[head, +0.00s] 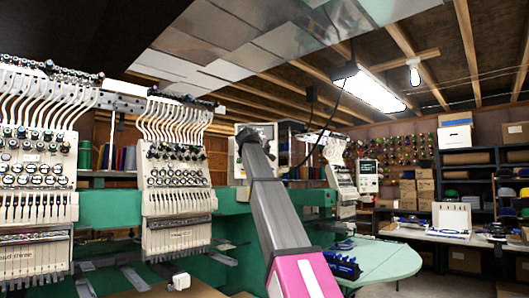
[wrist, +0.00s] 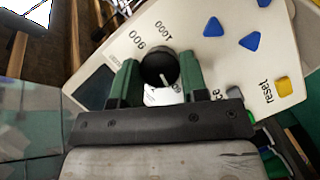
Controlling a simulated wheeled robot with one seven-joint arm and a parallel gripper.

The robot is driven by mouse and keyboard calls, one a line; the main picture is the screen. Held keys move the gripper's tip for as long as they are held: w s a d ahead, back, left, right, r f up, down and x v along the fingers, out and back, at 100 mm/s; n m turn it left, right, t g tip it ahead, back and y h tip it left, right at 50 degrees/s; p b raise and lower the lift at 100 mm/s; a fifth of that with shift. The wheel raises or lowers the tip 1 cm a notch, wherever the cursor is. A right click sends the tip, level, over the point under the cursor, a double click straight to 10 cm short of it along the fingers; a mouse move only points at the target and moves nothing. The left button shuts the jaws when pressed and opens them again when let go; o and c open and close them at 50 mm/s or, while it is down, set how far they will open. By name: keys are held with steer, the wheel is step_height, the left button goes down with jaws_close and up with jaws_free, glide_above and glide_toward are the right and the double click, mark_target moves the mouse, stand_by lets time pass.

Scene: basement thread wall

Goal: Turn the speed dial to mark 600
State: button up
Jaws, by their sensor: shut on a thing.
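The black round speed dial (wrist: 155,66) sits on a white control panel (wrist: 205,65) in the wrist view. A white pointer line on its face points down and slightly right in the picture. Printed marks stand above it: 1000, and to its left one that reads as 900 or 600; other marks are partly hidden by my fingers. My gripper (wrist: 159,72) has its two green fingers on either side of the dial, shut on it. In the head view my arm hides most of the panel (head: 265,131) and the gripper.
Blue arrow buttons (wrist: 250,41), a yellow reset button (wrist: 284,86) and a dark screen (wrist: 95,87) lie near the dial. In the head view, embroidery heads (head: 176,170) stand left of my arm, and a green table (head: 375,262) is at right.

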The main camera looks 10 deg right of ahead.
stand_by(0.5)
steer(key=o, duration=0.9)
steer(key=shift+s, duration=0.1)
steer(key=v, duration=1)
steer(key=shift+s+a, duration=0.25)
